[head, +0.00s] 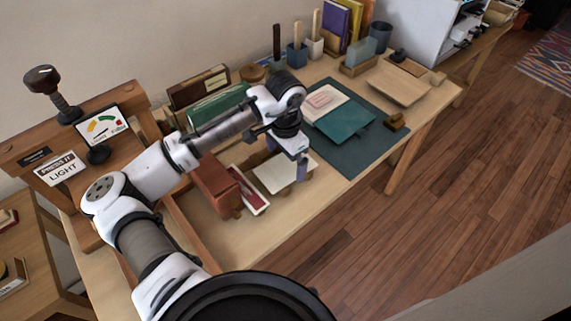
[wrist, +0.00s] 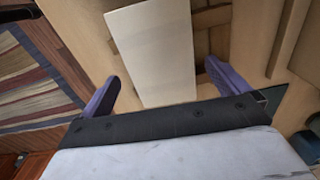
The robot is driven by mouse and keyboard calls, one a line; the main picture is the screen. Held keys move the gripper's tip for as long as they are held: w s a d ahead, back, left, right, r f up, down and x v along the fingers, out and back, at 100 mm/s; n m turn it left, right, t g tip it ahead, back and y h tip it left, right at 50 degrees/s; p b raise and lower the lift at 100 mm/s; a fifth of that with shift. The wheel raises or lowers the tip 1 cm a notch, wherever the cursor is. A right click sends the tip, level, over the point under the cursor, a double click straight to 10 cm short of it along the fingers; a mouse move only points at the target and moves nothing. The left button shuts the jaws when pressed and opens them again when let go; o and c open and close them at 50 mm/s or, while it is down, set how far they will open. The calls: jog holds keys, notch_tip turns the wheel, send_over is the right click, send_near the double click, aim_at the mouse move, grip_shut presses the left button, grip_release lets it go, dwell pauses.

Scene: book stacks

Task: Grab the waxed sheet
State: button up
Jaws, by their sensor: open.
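A flat cream sheet (head: 272,176), which looks like the waxed sheet, lies by the front of the wooden workbench (head: 262,226). In the wrist view the pale sheet (wrist: 152,48) runs lengthwise between my two purple fingers, with a gap on each side. My gripper (head: 287,160) is open over the sheet in the head view, and its fingers also show in the wrist view (wrist: 159,85). Neither finger visibly grips the sheet. The arm and gripper hide part of it, and its near end is hidden behind the gripper body in the wrist view.
A reddish box (head: 215,186) and a dark red framed item (head: 248,190) stand close left of the sheet. A teal book (head: 338,123) lies on a dark mat (head: 362,148) to the right. Holders and upright books (head: 342,25) line the back.

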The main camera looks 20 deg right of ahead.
jog(key=shift+f, duration=0.7)
jog(key=c, duration=0.9)
jog(key=shift+o, duration=0.2)
